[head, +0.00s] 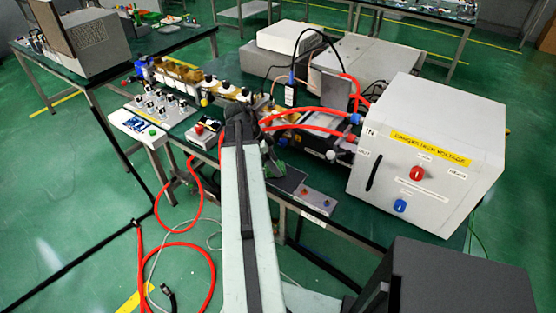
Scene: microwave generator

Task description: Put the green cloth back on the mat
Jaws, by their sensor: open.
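My arm reaches up from the bottom middle over the bench. My gripper (273,163) is a small dark shape just right of the arm, low over the near edge of the bench, partly hidden by the arm. It is open. A dark flat patch beside it, likely the mat (293,182), lies on the bench top. No cloth shows clearly, and the arm hides part of this area.
A large white high-voltage box (428,150) with red and blue knobs stands at the right. Red hoses (305,120) cross the bench near the gripper. A metal plate (315,199) lies at the near edge. Other apparatus (180,75) fills the bench's left side.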

